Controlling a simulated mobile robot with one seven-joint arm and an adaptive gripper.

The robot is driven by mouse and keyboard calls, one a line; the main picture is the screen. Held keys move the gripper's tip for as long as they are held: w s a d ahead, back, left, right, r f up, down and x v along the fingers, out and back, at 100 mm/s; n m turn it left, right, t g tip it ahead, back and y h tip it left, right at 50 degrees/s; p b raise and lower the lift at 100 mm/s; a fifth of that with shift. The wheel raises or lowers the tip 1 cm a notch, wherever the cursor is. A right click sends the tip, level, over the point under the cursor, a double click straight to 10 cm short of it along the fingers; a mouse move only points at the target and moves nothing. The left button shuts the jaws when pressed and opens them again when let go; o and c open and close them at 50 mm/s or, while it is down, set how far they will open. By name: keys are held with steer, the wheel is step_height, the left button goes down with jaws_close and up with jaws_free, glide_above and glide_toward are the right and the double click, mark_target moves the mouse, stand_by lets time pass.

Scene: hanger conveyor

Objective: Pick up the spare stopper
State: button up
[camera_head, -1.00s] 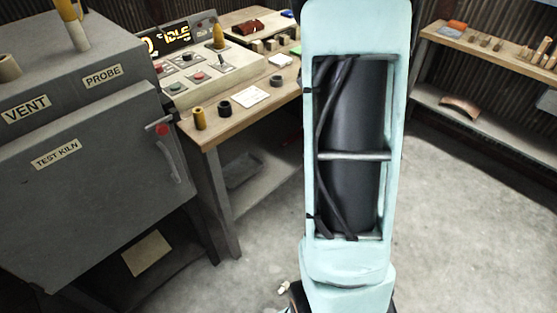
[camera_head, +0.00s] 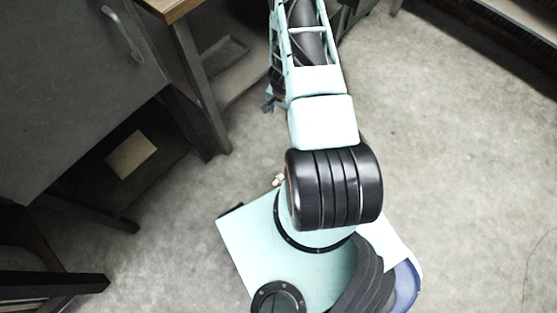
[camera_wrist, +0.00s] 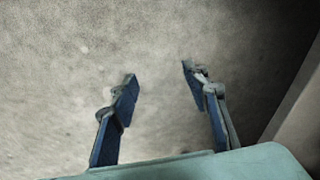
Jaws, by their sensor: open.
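I cannot make out a stopper for certain in any view now. A small cream-coloured object (camera_head: 278,180) shows on the floor beside my base in the head view, partly hidden by it; I cannot tell whether it is the spare stopper. My gripper (camera_wrist: 158,76) is open in the wrist view, its two blue fingers wide apart with nothing between them. Bare floor lies beyond the fingertips. In the head view my gripper is mostly hidden behind my arm.
The grey kiln (camera_head: 70,90) stands at the left, with a tan sheet (camera_head: 131,154) low beneath it. A workbench (camera_head: 172,8) edge and its leg stand right of the kiln. A shelf (camera_head: 505,25) is at the upper right. The floor (camera_head: 460,170) at the right is clear.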

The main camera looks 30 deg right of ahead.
steer(key=s+a+f+b, duration=0.2)
steer(key=s+f, duration=0.2)
steer(key=f, duration=0.4)
steer(key=s+a+f+m+g+b, duration=0.1)
steer(key=s+a+f, duration=0.2)
steer(key=s+f, duration=0.2)
steer(key=s+a+f+g+b, duration=0.1)
steer(key=s+f, duration=0.3)
steer(key=f, duration=0.7)
steer(key=shift+s+a+f+m+b, duration=0.1)
steer(key=shift+s+a+m+b, duration=0.25)
steer(key=shift+a+b, duration=0.4)
steer(key=shift+d+f+b, duration=0.1)
steer(key=shift+f+b, duration=1.6)
steer(key=shift+f, duration=1.35)
steer(key=shift+r, duration=0.1)
jaws_close()
